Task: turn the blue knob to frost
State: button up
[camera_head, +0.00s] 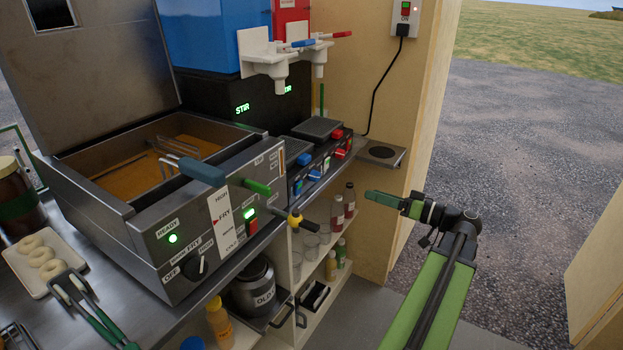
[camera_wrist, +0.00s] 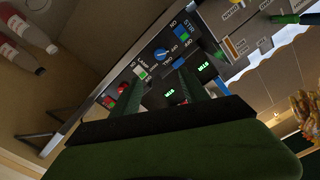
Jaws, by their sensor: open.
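The blue knob (camera_wrist: 162,54) is on the dark control panel of the drinks machine, with small labels around it. Its white pointer mark is visible, but I cannot read which label it faces. In the head view small blue controls (camera_head: 304,159) show on the panel front; I cannot tell which one is this knob. My gripper (camera_head: 369,196) is open and empty, out to the right of the panel and apart from it. In the wrist view my gripper's two dark green fingers (camera_wrist: 160,88) are spread, pointing toward the panel, with the knob beyond their tips.
A red knob (camera_wrist: 122,88) and a lit switch (camera_wrist: 141,73) are near the blue knob. A small shelf (camera_head: 385,153) juts from the wall. Bottles (camera_head: 337,213) stand below.

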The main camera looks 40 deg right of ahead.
aim_at(319, 177)
jog(key=x, duration=1.7)
jog(key=shift+w+r, duration=0.15)
jog(key=shift+w, duration=0.15)
grip_shut()
